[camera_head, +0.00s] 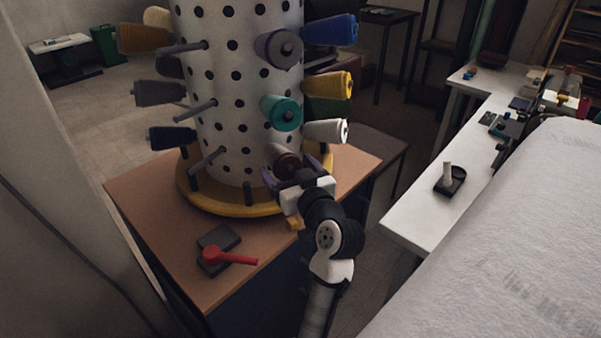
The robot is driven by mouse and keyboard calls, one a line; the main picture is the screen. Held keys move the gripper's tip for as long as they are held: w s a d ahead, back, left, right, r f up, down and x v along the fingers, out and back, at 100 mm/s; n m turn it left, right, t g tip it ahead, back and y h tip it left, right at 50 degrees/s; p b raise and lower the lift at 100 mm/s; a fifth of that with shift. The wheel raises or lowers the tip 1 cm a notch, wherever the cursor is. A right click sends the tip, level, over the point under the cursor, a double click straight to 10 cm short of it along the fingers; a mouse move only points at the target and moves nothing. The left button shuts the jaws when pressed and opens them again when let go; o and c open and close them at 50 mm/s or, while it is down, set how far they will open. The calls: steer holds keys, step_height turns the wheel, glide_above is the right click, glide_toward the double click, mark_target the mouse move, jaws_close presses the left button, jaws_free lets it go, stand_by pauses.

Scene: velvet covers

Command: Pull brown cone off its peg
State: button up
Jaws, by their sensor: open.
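A dark brown cone (285,157) sits low on the front of the white, dotted peg tower (228,130), its end facing me. My gripper (294,174) is open just in front of it, with its fingers spread around the cone's lower end. The gripper partly hides the cone, and I cannot tell whether the fingers touch it. Another brown cone (146,38), lighter in tone, sits high on the tower's left side.
Cones near mine are teal (281,112), white (325,131), yellow (329,86) and purple-grey (278,48). Bare pegs (207,161) stick out at left. A red-handled tool (229,257) lies on the brown table (165,245). A white bench (415,216) stands right.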

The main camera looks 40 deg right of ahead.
steer(key=shift+p+x, duration=0.3)
steer(key=shift+x, duration=1.25)
steer(key=c, duration=1.1)
steer(key=shift+s+a+r, duration=0.1)
steer(key=shift+s+r, duration=0.1)
steer(key=shift+s, duration=0.1)
steer(key=shift+s, duration=0.15)
steer(key=r+v, duration=0.1)
steer(key=v, duration=0.8)
steer(key=r+v, duration=0.1)
steer(key=v, duration=0.4)
steer(key=shift+s+a+r+p, duration=0.1)
steer(key=shift+s+r+p, duration=0.2)
steer(key=shift+p, duration=0.1)
